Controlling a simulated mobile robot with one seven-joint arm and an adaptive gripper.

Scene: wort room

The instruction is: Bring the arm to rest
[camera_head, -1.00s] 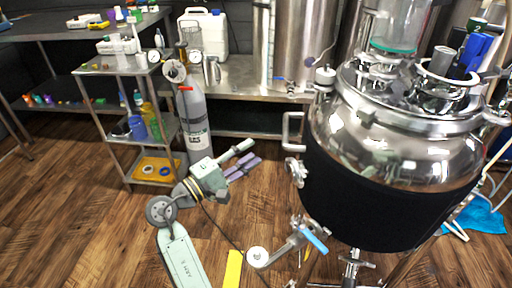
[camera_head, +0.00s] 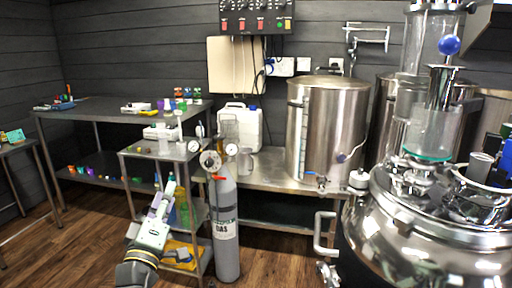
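My gripper (camera_head: 160,196) is at the lower left of the head view, on the end of my arm, with its purple-padded fingers pointing up and away from me. It shows in front of the small steel cart and left of the grey gas cylinder (camera_head: 225,232). I see nothing held in it. The fingers are small and seen from behind, so the gap between them is not clear. I cannot tell whether the gripper touches the cart.
The steel cart (camera_head: 158,152) carries small white equipment on top. A shiny round vessel (camera_head: 432,240) fills the lower right. A steel bench (camera_head: 270,178) bears a kettle (camera_head: 327,130) and a white canister (camera_head: 246,124). Wooden floor (camera_head: 90,232) is open at the lower left.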

